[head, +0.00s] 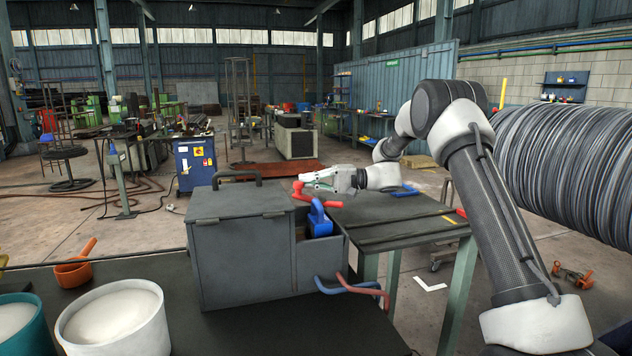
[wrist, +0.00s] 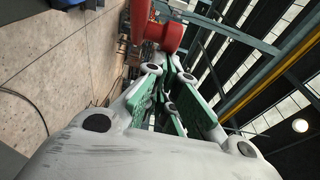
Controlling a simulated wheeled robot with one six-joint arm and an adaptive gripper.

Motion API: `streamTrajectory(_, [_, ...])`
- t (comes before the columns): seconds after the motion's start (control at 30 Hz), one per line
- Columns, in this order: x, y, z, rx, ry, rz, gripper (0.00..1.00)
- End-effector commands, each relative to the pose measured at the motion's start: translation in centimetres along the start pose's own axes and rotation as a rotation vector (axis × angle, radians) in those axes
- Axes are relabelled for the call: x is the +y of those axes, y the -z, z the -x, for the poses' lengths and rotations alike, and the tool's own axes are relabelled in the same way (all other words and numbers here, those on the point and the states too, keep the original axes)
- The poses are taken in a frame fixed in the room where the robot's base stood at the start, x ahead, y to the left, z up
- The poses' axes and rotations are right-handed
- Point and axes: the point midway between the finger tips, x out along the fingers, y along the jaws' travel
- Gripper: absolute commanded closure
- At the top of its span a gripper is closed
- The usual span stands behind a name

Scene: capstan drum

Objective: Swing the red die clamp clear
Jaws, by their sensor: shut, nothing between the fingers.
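The red die clamp (head: 298,189) shows as a bent red piece above the right end of the grey box (head: 245,240). It also shows large and red at the top of the wrist view (wrist: 166,36). My gripper (head: 306,178) is shut and empty, reaching in from the right just above and beside the red piece. In the wrist view its fingers (wrist: 163,62) point at the red piece. I cannot tell whether they touch it. A blue clamp-like part (head: 318,215) stands upright just below the red piece. The gripper hides part of the red piece's far side.
The grey box has a dark handle on its lid. Blue and red hooked bars (head: 345,286) stick out at its front right. White-filled tubs (head: 115,322) and an orange scoop (head: 76,268) are at left. A green-legged table (head: 400,218) and a large wire coil (head: 560,160) are at right.

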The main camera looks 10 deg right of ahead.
Motion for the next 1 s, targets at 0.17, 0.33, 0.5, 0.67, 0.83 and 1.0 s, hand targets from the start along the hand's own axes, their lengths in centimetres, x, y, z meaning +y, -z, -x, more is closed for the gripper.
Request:
streamTrajectory(0.17, [0.0, -0.3, -0.9, -0.044, 0.0, -0.001, 1.0])
streamTrajectory(0.33, [0.0, -0.5, -1.3, -0.042, 0.0, 0.0, 1.0])
streamTrajectory(0.5, [0.0, -0.6, -1.5, -0.041, 0.0, 0.0, 1.0])
streamTrajectory(0.67, [0.0, -0.6, -1.5, -0.041, 0.0, 0.0, 1.0])
streamTrajectory(0.83, [0.0, -0.6, -1.5, -0.04, 0.0, 0.0, 1.0])
streamTrajectory(1.0, [0.0, -0.6, -1.5, -0.04, 0.0, 0.0, 1.0])
